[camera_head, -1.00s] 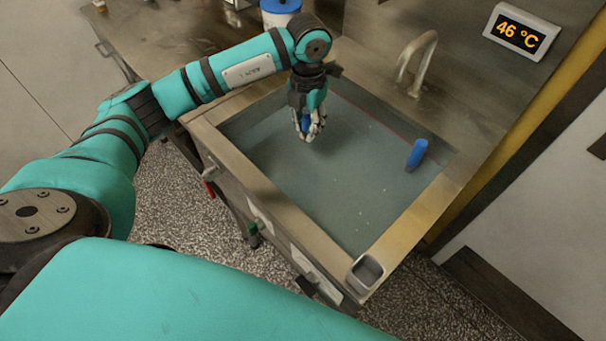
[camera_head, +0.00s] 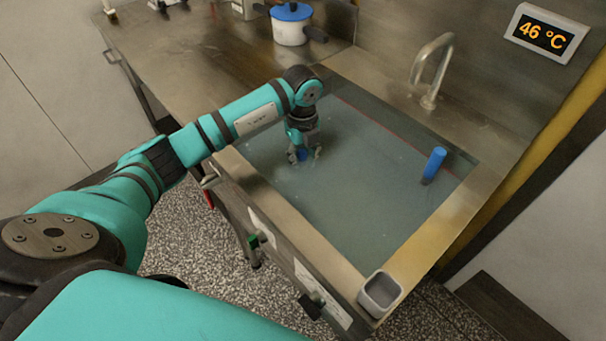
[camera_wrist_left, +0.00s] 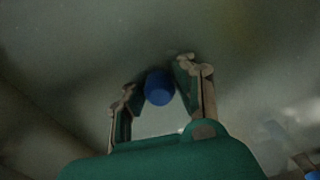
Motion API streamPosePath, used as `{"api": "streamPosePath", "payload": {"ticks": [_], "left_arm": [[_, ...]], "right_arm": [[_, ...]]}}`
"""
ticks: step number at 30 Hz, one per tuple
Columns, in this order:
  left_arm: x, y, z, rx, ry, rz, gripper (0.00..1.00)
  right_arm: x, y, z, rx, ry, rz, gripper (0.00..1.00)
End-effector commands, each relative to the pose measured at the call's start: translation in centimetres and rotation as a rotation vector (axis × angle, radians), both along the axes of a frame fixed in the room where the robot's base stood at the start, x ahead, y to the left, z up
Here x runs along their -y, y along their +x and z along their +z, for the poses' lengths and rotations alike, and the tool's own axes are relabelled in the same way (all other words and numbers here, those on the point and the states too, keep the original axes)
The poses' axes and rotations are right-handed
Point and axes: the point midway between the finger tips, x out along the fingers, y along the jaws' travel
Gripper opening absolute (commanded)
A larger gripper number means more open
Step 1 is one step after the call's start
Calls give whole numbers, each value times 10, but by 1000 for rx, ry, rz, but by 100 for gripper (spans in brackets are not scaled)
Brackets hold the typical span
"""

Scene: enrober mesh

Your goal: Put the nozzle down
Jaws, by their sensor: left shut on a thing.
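My left gripper (camera_head: 304,154) is low at the liquid in the sunken tank (camera_head: 425,228), in its left back part. It is shut on a blue nozzle (camera_head: 302,155), which shows as a small blue piece between the fingers. In the left wrist view the rounded blue end of the nozzle (camera_wrist_left: 158,88) sits between the two fingertips. The fingertips look partly under the surface. The lower part of the nozzle and whether it touches the tank floor cannot be made out. My right gripper is not in view.
A blue cylinder (camera_head: 434,164) stands in the tank near its right side. A curved metal spout (camera_head: 432,72) rises behind the tank. A small grey cup (camera_head: 381,293) is at the front corner. A blue-lidded pot (camera_head: 291,24) stands on the counter. A display (camera_head: 545,35) reads 46 °C.

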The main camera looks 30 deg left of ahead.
Motion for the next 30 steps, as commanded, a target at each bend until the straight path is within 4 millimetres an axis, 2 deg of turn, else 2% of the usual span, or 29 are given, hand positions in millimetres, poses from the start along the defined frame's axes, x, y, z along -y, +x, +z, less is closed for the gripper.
{"api": "streamPosePath", "payload": {"ticks": [7, 19, 20, 24, 25, 30], "left_arm": [[0, 0, -36, 0, 0, 0, 0], [0, 0, -38, 0, 1, -1, 0], [0, 0, -38, 0, 1, -1, 24], [0, 0, -37, -1, 0, -1, 42], [0, 0, -37, -1, 0, -1, 46], [0, 0, -37, -1, 0, -1, 46]], "right_arm": [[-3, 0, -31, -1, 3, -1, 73], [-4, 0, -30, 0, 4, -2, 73], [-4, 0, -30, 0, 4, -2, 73], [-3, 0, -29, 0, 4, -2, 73], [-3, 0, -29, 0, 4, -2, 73], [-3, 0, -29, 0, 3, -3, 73]]}}
